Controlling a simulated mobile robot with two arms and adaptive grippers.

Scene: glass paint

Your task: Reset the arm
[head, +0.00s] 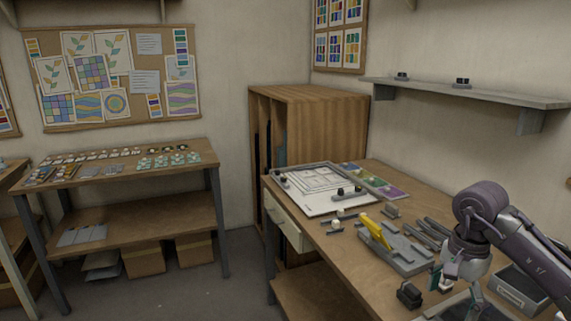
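My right arm comes in from the right edge over the workbench (330,270). Its gripper (457,288) points down above the near right part of the bench. Its fingers look spread apart, so it appears open. A small pale patch shows by the left finger, and I cannot tell what it is. My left arm and gripper are not in view.
A grey fixture with a yellow lever (375,230) and a small black object (409,294) lie left of the gripper. A grey bin (520,290) stands to its right. A framed white board (318,184) lies further back. A shelf (465,92) hangs above.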

